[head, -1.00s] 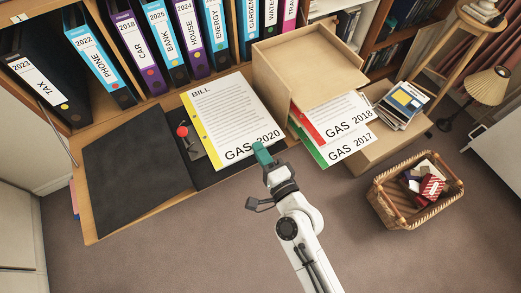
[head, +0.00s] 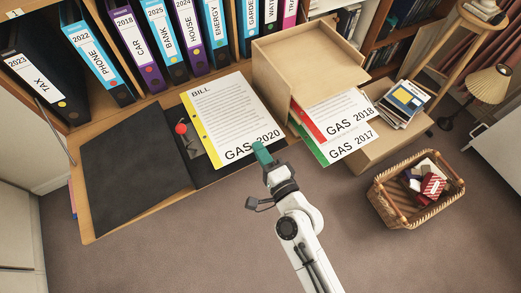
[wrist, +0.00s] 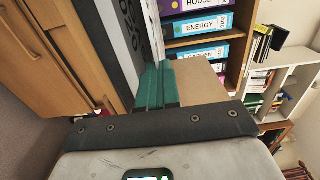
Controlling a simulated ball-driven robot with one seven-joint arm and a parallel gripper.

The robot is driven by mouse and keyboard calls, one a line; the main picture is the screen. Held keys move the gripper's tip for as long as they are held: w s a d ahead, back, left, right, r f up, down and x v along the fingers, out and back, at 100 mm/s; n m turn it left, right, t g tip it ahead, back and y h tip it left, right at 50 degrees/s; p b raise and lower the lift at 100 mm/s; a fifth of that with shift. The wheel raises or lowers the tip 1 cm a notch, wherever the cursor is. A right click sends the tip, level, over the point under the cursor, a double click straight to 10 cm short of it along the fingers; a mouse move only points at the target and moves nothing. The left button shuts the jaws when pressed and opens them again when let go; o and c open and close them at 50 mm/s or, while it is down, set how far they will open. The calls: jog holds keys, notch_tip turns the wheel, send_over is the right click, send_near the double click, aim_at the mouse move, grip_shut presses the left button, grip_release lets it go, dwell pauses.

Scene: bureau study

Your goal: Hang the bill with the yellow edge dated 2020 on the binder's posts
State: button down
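The bill with the yellow edge, GAS 2020 (head: 236,112), is above the right side of the open black binder (head: 135,165) in the head view. Its yellow edge (head: 200,130) faces left, just right of the binder's metal mechanism with a red-knobbed lever (head: 181,129). I cannot tell whether any post passes through the bill. My gripper (head: 262,154), with teal fingertips, is shut on the bill's lower right edge near "2020". In the wrist view the teal fingers (wrist: 156,85) are together against the bill (wrist: 128,30), which appears edge-on.
Bills GAS 2018 (head: 340,117) and GAS 2017 (head: 345,146) stick out of a wooden tray box (head: 305,60) on the right. Upright labelled binders (head: 135,40) line the back. A wicker basket (head: 400,210) stands on the floor at right. The floor in front is clear.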

jog(key=shift+f+b, duration=0.65)
jog(key=shift+b, duration=0.1)
dwell(1.4)
jog(key=c, duration=1.8)
grip_release()
jog(key=shift+o, duration=0.7)
jog(key=shift+s, duration=0.1)
jog(key=shift+v, duration=1.7)
jog(key=shift+o, duration=1.4)
jog(key=shift+o, duration=0.3)
